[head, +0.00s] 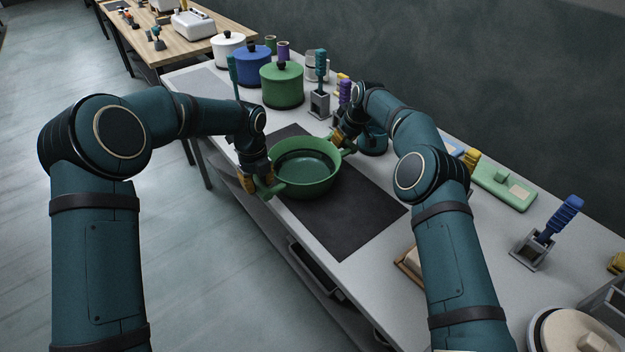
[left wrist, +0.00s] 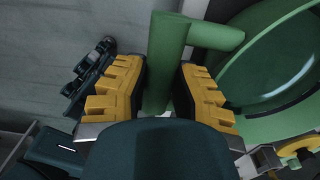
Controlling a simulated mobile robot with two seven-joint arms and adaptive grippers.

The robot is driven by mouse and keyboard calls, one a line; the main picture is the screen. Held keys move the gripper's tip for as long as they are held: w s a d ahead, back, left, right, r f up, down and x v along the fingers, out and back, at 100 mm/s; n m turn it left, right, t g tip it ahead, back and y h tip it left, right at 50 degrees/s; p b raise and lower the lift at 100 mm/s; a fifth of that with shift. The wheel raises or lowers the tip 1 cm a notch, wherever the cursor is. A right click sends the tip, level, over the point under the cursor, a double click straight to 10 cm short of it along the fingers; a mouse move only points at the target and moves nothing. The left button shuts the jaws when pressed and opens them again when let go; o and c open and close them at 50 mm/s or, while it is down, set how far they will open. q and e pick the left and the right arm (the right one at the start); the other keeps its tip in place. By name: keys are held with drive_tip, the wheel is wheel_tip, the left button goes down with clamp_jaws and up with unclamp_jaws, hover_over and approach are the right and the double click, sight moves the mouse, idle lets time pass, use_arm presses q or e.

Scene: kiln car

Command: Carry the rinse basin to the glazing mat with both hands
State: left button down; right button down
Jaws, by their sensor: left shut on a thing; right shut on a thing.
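The rinse basin (head: 308,181) is a round green bowl with a handle on each side. In the head view it is over the dark glazing mat (head: 352,222), near the mat's far end; I cannot tell whether it touches the mat. My left gripper (head: 262,186) is shut on the basin's left handle. In the left wrist view the yellow fingers (left wrist: 158,90) stand on both sides of the green handle bar (left wrist: 165,60), with the basin's rim (left wrist: 262,40) to the right. My right gripper (head: 343,145) is shut on the opposite handle, partly hidden by its own arm.
Green (head: 282,86), blue (head: 252,66) and white (head: 228,50) lidded pots stand beyond the mat. A brush in a grey holder (head: 319,100) stands near the right gripper. A green box (head: 504,187) and blue-handled tool (head: 558,218) are at right. The mat's near part is bare.

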use_arm(q)
drive_tip(key=shift+f, duration=0.25)
use_arm(e)
drive_tip(key=shift+f, duration=0.25)
use_arm(q)
drive_tip(key=c, duration=1.1)
unclamp_jaws()
drive_tip(key=shift+f, duration=0.1)
use_arm(e)
drive_tip(key=c, duration=1.1)
unclamp_jaws()
drive_tip(key=shift+f, duration=0.1)
use_arm(q)
drive_tip(key=shift+o, duration=1.1)
use_arm(e)
drive_tip(key=shift+o, duration=1.1)
use_arm(q)
drive_tip(key=shift+r, duration=0.2)
use_arm(e)
drive_tip(key=shift+r, duration=0.2)
